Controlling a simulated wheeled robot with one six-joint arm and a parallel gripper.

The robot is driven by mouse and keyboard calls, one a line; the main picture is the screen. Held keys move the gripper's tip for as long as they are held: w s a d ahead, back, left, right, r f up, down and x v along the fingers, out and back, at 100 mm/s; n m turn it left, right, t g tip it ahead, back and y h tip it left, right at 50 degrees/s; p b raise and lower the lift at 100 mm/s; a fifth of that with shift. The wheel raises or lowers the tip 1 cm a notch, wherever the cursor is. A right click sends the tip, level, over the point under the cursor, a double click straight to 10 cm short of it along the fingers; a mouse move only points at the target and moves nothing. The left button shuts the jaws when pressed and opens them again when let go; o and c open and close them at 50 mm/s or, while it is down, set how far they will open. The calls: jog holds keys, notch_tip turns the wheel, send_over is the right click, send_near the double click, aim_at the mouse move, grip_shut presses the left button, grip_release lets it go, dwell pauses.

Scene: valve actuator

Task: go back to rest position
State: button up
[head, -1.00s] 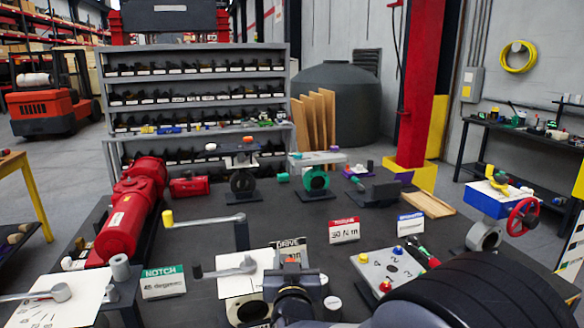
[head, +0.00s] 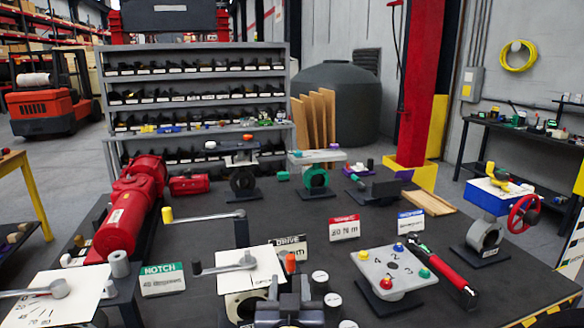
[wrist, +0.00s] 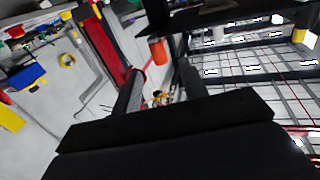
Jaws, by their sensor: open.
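My gripper (head: 289,290) is at the bottom centre of the head view, at the near edge of the bench. Its two fingers are apart with nothing between them. In the wrist view my gripper (wrist: 160,84) shows both fingers, with an orange cylinder (wrist: 158,52) beyond the tips. In the head view an orange knob (head: 290,263) shows just behind my gripper, by the grey lever (head: 235,264) and its white plate. The DRIVE sign (head: 291,246) stands behind the knob. My gripper hides part of the station below it.
The dark bench (head: 265,222) is crowded. A red actuator (head: 131,212) and NOTCH sign (head: 162,280) are left. A grey button panel (head: 392,267), a red-handled tool (head: 450,268) and a red handwheel (head: 523,215) are right. Shelving (head: 196,92) stands behind.

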aim_at(294, 264)
jog(key=w+p, duration=0.1)
jog(key=w, duration=0.8)
jog(key=shift+w+d, duration=0.1)
jog(key=shift+w, duration=0.2)
jog(key=shift+d+n+y+p, duration=0.15)
jog(key=shift+n+y+p, duration=0.2)
jog(key=shift+n+y, duration=0.55)
jog(key=shift+y, duration=0.4)
